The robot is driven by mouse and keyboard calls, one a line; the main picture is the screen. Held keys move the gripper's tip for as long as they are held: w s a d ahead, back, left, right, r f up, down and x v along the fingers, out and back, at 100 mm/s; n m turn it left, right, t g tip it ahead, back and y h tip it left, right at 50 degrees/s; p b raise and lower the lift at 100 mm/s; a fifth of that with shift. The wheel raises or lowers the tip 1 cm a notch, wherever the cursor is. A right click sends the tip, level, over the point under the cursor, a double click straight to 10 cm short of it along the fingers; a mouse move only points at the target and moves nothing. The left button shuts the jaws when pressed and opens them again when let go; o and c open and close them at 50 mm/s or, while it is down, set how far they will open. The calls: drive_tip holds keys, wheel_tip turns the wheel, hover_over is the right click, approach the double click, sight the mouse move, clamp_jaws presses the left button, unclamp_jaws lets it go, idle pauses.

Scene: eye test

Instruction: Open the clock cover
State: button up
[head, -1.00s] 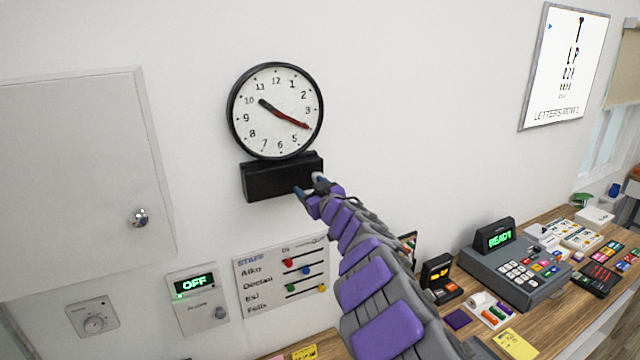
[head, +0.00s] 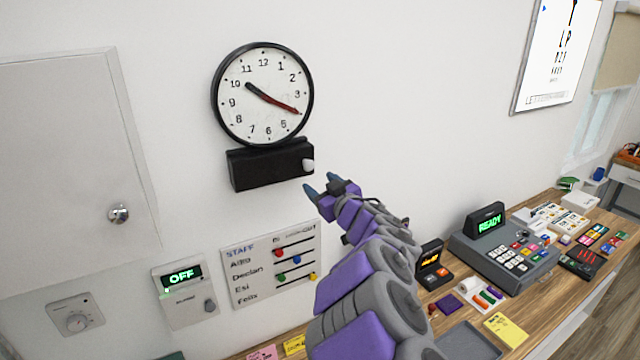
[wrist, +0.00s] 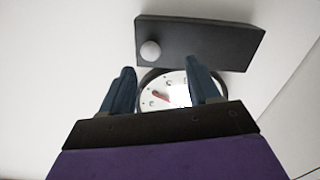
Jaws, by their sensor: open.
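The round wall clock (head: 262,95) has a black rim, a white face and dark and red hands. A black box (head: 262,165) sits just below it, with a white round knob (head: 307,165) at its right end. In the wrist view the box (wrist: 205,42) shows above the fingers, with the knob (wrist: 150,50) on it and part of the clock face (wrist: 165,93) between the fingers. My gripper (head: 322,186) is open and empty, just below and right of the knob and apart from it. I cannot tell a separate cover on the clock face.
A white cabinet (head: 65,150) with a metal knob is on the left wall. Below the clock are a panel reading OFF (head: 184,292) and a staff board (head: 275,262). A wooden counter (head: 590,285) with a register (head: 505,250) and small items stands at right.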

drive_tip(key=v, duration=0.9)
drive_tip(key=shift+s+p, duration=0.3)
drive_tip(key=shift+p, duration=0.15)
idle(0.4)
drive_tip(key=shift+f, duration=0.1)
drive_tip(key=shift+a, duration=0.3)
drive_tip(key=shift+d, duration=0.1)
